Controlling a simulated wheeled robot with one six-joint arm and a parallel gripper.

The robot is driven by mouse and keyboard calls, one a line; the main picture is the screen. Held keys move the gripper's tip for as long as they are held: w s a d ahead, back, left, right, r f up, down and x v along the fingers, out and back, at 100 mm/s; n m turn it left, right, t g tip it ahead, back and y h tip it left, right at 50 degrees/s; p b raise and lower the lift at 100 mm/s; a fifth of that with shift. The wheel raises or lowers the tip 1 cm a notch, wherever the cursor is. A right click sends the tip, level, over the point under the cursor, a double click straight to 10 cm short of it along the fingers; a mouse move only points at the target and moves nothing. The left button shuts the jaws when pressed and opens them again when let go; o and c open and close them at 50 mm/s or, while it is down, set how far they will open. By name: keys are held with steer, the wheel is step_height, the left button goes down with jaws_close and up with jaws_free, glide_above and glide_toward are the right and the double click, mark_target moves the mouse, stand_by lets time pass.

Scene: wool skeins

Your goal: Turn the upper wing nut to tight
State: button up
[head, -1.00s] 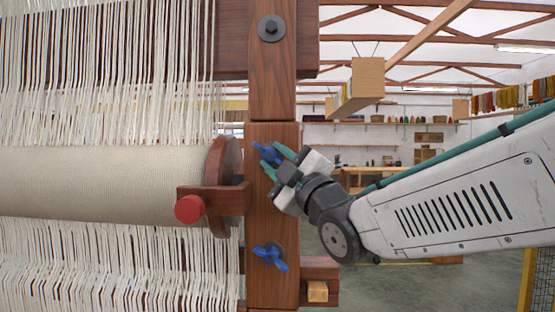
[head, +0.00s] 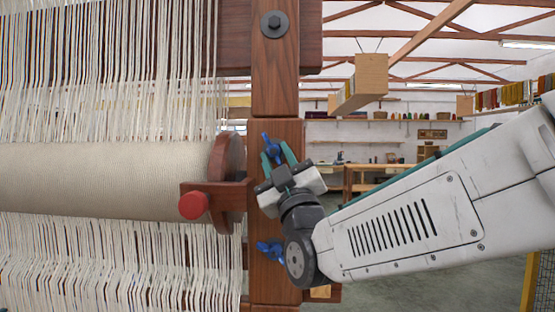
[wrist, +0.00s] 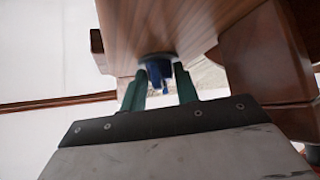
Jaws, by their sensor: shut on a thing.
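The upper wing nut (head: 271,149) is blue and sits on the wooden loom post (head: 289,215). My gripper (head: 276,158) has its green fingers on either side of the nut and is shut on it, reaching up from below right. One blue wing tip stands above the fingers in the head view. In the wrist view the nut (wrist: 157,70) shows blue between the two green fingers (wrist: 160,84), against the post; part of it is hidden. The lower wing nut (head: 269,251), also blue, is lower on the same post, partly covered by my wrist.
A red knob (head: 193,206) on a wooden bracket juts out left of the post, beside the cloth roll (head: 100,180). White warp threads (head: 110,70) fill the left side. A dark hex bolt (head: 274,24) is higher on the post. Open room lies to the right.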

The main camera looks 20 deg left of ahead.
steer(key=o, duration=1)
steer(key=shift+c, duration=0.2)
steer(key=v, duration=0.7)
steer(key=shift+s+d+f, duration=0.2)
steer(key=shift+s+f, duration=0.05)
